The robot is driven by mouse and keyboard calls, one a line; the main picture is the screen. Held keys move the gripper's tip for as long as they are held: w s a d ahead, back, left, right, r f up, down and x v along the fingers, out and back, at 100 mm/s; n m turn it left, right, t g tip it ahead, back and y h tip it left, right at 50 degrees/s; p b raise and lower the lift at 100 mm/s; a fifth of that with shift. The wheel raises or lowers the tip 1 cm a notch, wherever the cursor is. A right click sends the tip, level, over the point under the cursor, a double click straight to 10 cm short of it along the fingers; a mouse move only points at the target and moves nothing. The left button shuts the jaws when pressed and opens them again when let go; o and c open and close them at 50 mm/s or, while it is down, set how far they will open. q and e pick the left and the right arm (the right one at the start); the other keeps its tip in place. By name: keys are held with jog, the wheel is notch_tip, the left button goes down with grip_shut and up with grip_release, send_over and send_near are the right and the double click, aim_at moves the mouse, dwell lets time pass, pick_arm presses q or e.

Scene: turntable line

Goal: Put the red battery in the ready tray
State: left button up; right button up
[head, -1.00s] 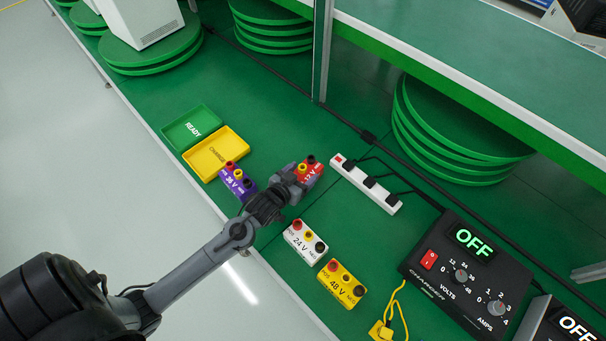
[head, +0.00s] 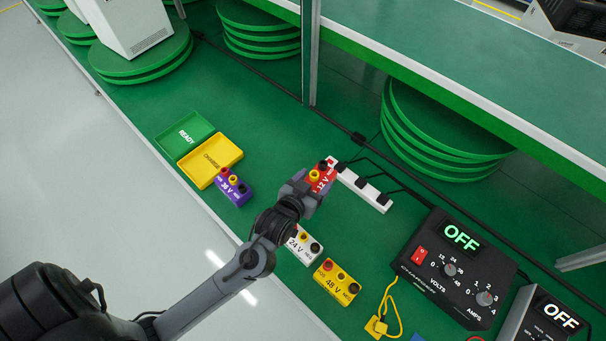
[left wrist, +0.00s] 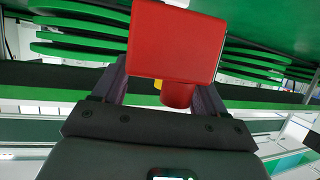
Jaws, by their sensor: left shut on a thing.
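The red 12 V battery (head: 322,177) is in my left gripper (head: 305,190), which is shut on it near the white power strip. In the left wrist view the red battery (left wrist: 176,45) fills the space between the fingers, with a red and a yellow terminal showing below its body. It looks lifted, but how high I cannot tell. The green READY tray (head: 163,143) is empty at the left, touching or close beside the yellow CHARGE tray (head: 236,153), which is also empty. My right gripper is not in view.
A purple battery (head: 234,189) stands by the yellow tray. A white 24 V battery (head: 304,246), partly behind my arm, and a yellow 48 V battery (head: 337,284) stand nearer. A power strip (head: 366,189), charger (head: 455,265) and yellow plug (head: 376,326) lie right.

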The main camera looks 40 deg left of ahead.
aim_at(319, 191)
pick_arm(q)
jog(key=r, duration=0.1)
jog(key=d, duration=0.1)
jog(key=d+r, duration=0.1)
jog(key=shift+s+d+r, duration=0.25)
jog(key=shift+r, duration=0.1)
notch_tip(319, 191, up, 8)
jog(key=s+m+h+p, duration=0.1)
jog(key=p, duration=0.1)
jog(key=shift+a+r+h, duration=0.15)
jog(key=shift+r+h, duration=0.1)
jog(key=shift+h, duration=0.05)
jog(key=r+p, duration=0.7)
jog(key=p, duration=0.3)
jog(key=s+r+p, duration=0.1)
jog(key=r+p, duration=0.5)
jog(key=p, duration=0.4)
jog(key=s+r+p, duration=0.1)
jog(key=r+p, duration=0.6)
jog(key=p, duration=0.3)
jog(key=shift+r+p, duration=0.35)
jog(key=shift+p, duration=0.05)
